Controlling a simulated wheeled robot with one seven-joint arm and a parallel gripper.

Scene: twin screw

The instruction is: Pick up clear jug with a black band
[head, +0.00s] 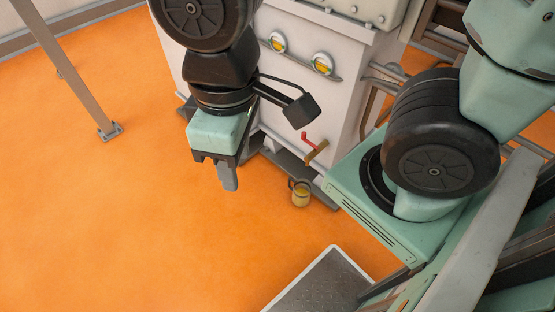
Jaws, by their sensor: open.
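A small clear jug (301,195) with a dark band and handle and a yellowish tint stands low by the foot of the white machine, below its red-handled tap. My gripper (229,178) hangs pointing down, to the left of the jug and apart from it. Its fingers are seen nearly edge-on, and nothing shows between them. The jug is in plain view, not covered by my arm.
The white machine (345,65) with round gauges stands behind the jug. The brass tap with a red handle (312,146) juts out above it. A grey metal post (75,75) stands at the left. A grey-topped platform (325,285) lies at the bottom. Orange floor (110,220) at left is clear.

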